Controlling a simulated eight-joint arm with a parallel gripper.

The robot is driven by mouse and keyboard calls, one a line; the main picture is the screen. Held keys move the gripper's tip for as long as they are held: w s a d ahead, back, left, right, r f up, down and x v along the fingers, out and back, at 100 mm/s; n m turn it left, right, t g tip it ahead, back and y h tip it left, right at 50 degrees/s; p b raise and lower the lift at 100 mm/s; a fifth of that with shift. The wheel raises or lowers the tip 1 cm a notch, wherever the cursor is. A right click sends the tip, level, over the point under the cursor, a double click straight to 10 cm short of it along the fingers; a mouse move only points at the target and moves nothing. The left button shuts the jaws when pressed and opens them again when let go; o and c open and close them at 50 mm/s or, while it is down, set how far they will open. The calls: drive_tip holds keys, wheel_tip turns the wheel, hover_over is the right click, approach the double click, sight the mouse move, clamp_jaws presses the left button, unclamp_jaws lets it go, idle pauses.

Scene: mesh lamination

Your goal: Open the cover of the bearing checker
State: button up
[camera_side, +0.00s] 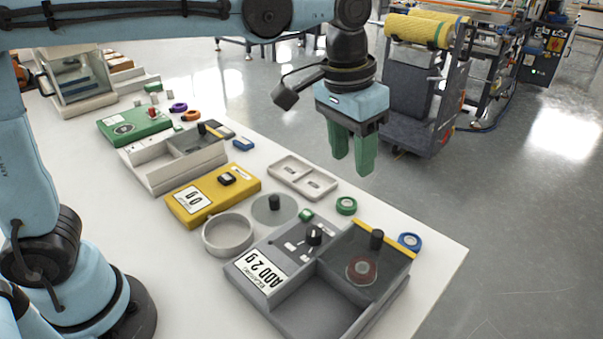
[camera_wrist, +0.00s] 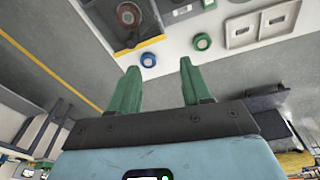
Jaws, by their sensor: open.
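A grey box (camera_side: 300,272) with an "ADD 2 g" label stands at the near end of the table; I take it as the bearing checker. A dark see-through cover (camera_side: 387,268) with a black knob (camera_side: 377,238) and a yellow strip lies closed over its right compartment. A reddish ring (camera_side: 361,270) shows through the cover. The wrist view shows the cover (camera_wrist: 108,22) and ring (camera_wrist: 129,14) at the top. My gripper (camera_side: 352,160) is open and empty, high above the table's far edge, apart from the box. Its green fingers also show in the wrist view (camera_wrist: 158,64).
A blue ring (camera_side: 410,242) and a green ring (camera_side: 346,206) lie beyond the box. A pale tray (camera_side: 290,165), a round dish (camera_side: 206,246) and a yellow scale (camera_side: 240,184) stand left of it. A similar pale box (camera_side: 150,178) is farther left. The table's right corner is clear.

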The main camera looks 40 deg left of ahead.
drive_tip(key=g, duration=0.1)
hover_over(378, 232)
drive_tip(key=shift+m+y, duration=0.3)
drive_tip(key=shift+m, duration=0.1)
wheel_tip(378, 232, down, 13)
drive_tip(key=shift+r, duration=0.1)
clamp_jaws()
idle(0.4)
